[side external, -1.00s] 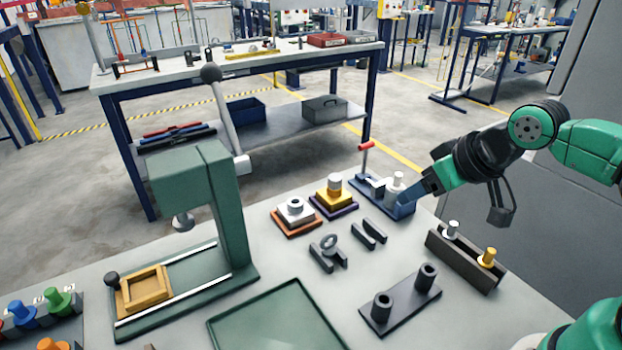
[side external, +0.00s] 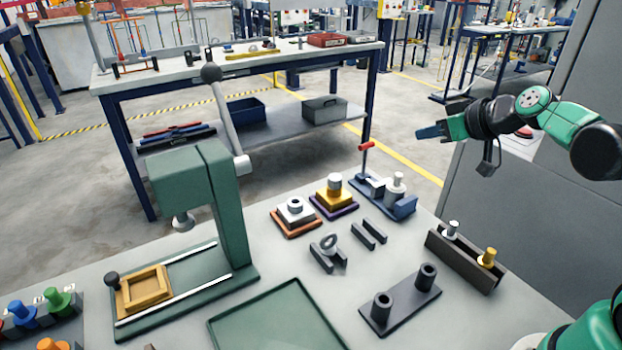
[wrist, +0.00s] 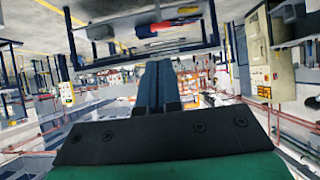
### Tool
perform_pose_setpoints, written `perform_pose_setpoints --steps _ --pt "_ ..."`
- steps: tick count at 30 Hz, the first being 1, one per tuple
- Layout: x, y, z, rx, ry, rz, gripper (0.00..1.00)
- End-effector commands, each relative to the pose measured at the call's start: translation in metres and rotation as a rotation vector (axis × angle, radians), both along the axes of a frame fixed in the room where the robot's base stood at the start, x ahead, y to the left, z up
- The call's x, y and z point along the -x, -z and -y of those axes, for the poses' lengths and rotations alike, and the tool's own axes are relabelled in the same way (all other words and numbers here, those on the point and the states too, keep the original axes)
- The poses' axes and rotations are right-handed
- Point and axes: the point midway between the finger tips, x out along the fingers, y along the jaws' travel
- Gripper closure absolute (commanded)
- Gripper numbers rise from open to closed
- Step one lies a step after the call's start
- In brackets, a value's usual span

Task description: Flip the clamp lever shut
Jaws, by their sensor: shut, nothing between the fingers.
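The clamp lever (side external: 364,158) stands upright with a red grip at its top, on the left part of the blue clamp base (side external: 402,207). A white and grey cylindrical part (side external: 397,187) stands on the right part of that base. My gripper (side external: 418,133) is up in the air to the right of and above the lever, apart from it, pointing left in the side view. Its blue fingers are together and empty; they also show closed in the wrist view (wrist: 157,85). The clamp is not recognisable in the wrist view.
A green press (side external: 235,215) stands at the left. Stacked blocks (side external: 334,195) sit left of the clamp, and a dark rack (side external: 465,260) with two pegs stands to its right. Small grey forks (side external: 369,233) and a two-post plate (side external: 400,300) lie in front.

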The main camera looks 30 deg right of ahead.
Motion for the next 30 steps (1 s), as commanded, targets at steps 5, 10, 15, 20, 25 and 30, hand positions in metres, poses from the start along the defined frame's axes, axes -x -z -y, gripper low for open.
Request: perform_pose_setpoints --steps 5,10,15,20,25,30 --pt "-0.008 0.005 0.0 0.002 -0.001 -0.001 1.0" --pt "-0.024 0.016 0.0 0.001 -0.003 -0.001 1.0" --pt "-0.042 0.028 0.0 0.001 -0.002 0.0 1.0" --pt "-0.06 0.04 -0.001 0.0 -0.002 -0.001 1.0" --pt "-0.08 0.053 -0.001 0.0 -0.002 -0.001 1.0" --pt "-0.099 0.066 0.0 0.0 -0.001 -0.001 1.0"
